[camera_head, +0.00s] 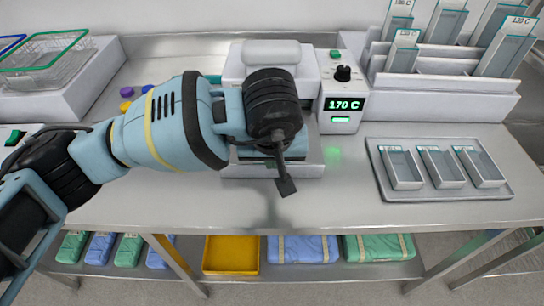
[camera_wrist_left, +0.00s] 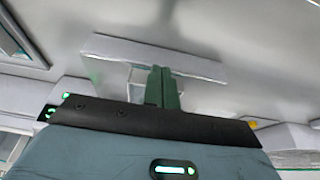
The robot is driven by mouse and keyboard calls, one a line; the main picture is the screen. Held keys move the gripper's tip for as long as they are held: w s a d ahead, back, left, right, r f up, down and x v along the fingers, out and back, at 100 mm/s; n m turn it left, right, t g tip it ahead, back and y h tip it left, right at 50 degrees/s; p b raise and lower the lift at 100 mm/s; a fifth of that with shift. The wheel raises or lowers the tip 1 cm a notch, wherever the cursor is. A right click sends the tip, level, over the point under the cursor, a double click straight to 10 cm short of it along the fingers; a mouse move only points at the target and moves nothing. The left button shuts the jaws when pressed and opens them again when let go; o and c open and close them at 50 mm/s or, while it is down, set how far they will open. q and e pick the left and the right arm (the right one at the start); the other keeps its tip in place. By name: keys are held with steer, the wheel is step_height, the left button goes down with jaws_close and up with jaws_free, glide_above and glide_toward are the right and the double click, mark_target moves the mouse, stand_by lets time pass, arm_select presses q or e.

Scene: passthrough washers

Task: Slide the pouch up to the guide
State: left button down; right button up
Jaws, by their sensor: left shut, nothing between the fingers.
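A white sealer (camera_head: 234,62) stands at the back middle of the steel table, with a low shelf (camera_head: 240,171) at its front. A teal-edged flat piece, possibly a pouch, shows partly on this shelf behind my left gripper; most of it is hidden. I cannot pick out the guide. My left gripper (camera_head: 286,187) is shut and empty, pointing down in front of the shelf. In the left wrist view its fingers (camera_wrist_left: 162,88) are together, with a pale ledge behind them. Three clear-topped pouches, one of them the left pouch (camera_head: 402,168), lie on a grey tray (camera_head: 445,196) at right.
A control box (camera_head: 341,104) reads 170 C, with a black knob on top. A rack (camera_head: 440,95) holding several pouches stands at back right. A wire basket (camera_head: 45,65) is at back left. Wrapped packs and a yellow bin (camera_head: 231,255) sit below. The front table strip is clear.

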arm_select(q)
steer(key=shift+w, duration=0.15)
arm_select(e)
steer(key=shift+s+f, duration=0.1)
steer(key=shift+s, duration=0.05)
